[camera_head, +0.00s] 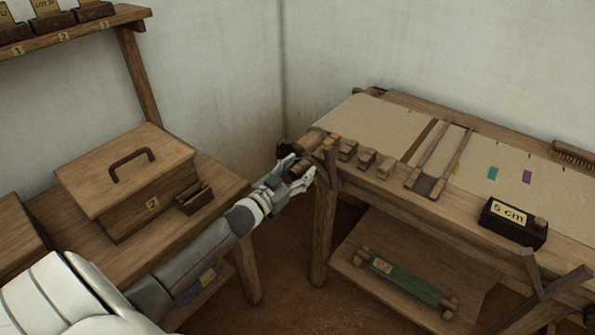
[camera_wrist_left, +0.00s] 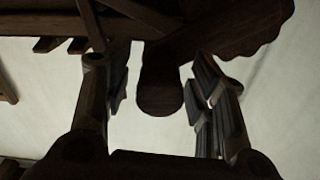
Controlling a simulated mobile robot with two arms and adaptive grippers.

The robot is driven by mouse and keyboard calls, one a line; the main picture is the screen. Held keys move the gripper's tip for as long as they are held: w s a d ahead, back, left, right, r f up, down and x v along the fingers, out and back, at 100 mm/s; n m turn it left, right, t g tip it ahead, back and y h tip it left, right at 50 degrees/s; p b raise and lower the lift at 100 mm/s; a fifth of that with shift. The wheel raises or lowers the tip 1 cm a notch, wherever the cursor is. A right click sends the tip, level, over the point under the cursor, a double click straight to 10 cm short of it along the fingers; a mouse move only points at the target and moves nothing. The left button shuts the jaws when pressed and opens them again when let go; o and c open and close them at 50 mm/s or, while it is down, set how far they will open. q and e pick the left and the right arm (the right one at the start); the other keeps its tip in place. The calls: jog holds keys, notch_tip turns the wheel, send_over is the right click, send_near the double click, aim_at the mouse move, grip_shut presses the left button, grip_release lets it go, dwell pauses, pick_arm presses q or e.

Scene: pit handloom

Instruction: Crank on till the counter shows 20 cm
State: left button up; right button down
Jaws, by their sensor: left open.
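The counter (camera_head: 507,221) is a black box on the right front part of the loom frame, and its label reads 5 cm. My left gripper (camera_head: 298,172) is at the loom's left front corner, by the dark wooden crank parts (camera_head: 290,150). In the left wrist view, a rounded dark wooden handle end (camera_wrist_left: 160,98) lies between the two fingers of the left gripper (camera_wrist_left: 160,110). The fingers are open, with a gap on both sides of the handle. A toothed dark wheel edge (camera_wrist_left: 245,25) shows behind it. My right gripper is not in view.
The loom (camera_head: 440,212) carries pale cloth (camera_head: 375,125) with coloured marks. A brush (camera_head: 575,154) lies at its far right. A green roller (camera_head: 405,280) lies on the lower shelf. A lidded wooden box (camera_head: 130,180) marked 2 stands on the left bench, under a wall shelf (camera_head: 70,36).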

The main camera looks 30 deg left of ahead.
pick_arm(q)
jog(key=shift+c, duration=0.4)
grip_shut()
jog(key=shift+r, duration=0.1)
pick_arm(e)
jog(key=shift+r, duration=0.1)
